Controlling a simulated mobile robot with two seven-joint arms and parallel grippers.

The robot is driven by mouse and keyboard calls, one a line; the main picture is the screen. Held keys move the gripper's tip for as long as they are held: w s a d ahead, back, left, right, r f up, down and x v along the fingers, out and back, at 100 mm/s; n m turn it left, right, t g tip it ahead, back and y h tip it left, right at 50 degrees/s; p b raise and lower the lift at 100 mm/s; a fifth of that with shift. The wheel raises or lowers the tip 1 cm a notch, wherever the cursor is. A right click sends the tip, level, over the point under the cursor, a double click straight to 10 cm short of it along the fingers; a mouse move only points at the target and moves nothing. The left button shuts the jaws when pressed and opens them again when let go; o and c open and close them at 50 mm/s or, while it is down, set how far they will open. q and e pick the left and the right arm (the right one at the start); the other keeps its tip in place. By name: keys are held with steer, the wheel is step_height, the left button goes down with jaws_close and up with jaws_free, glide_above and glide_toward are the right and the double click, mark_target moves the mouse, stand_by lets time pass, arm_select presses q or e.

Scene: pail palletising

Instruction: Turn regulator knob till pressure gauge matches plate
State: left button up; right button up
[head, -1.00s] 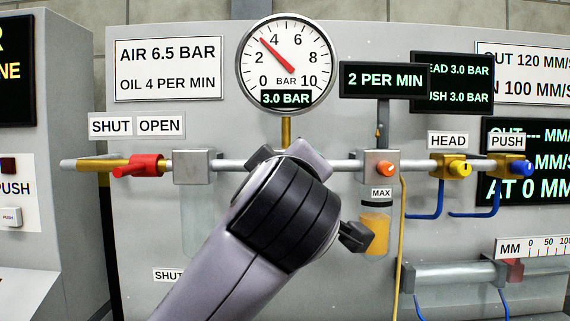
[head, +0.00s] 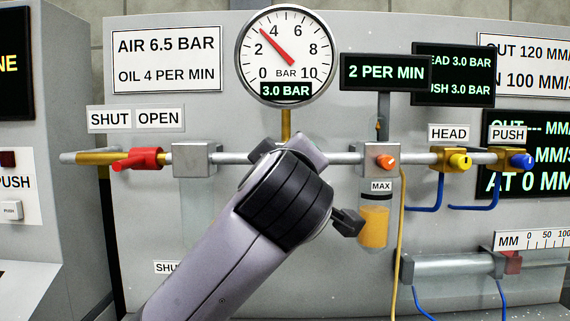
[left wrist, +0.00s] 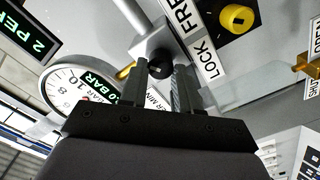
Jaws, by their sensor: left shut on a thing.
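The pressure gauge (head: 287,75) has its red needle near 3 and its display reads 3.0 BAR. The plate (head: 167,60) to its left reads AIR 6.5 BAR, OIL 4 PER MIN. My left gripper (left wrist: 158,84) is shut on this knob in the left wrist view, a finger on each side. In the head view my left wrist hides the knob and fingers. The gauge also shows at the left of the wrist view (left wrist: 62,88). My right gripper is not in view.
A red valve handle (head: 139,159) is at the left, under SHUT and OPEN labels. An orange knob (head: 384,161) above an oil bowl (head: 374,227), a yellow knob (head: 459,161) and a blue knob (head: 521,161) lie right. A LOCK/FREE plate (left wrist: 196,42) is close to my fingers.

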arm_select(q)
steer(key=shift+m, duration=0.4)
steer(key=shift+d+f+m+p, duration=0.1)
steer(key=shift+m+p, duration=1.4)
steer(key=shift+m, duration=3.4)
steer(key=shift+d+m+p, duration=0.1)
steer(key=shift+m+p, duration=1.4)
steer(key=shift+m, duration=3.4)
steer(key=o, duration=1.1)
steer(key=shift+c, duration=0.2)
steer(key=shift+s, duration=0.1)
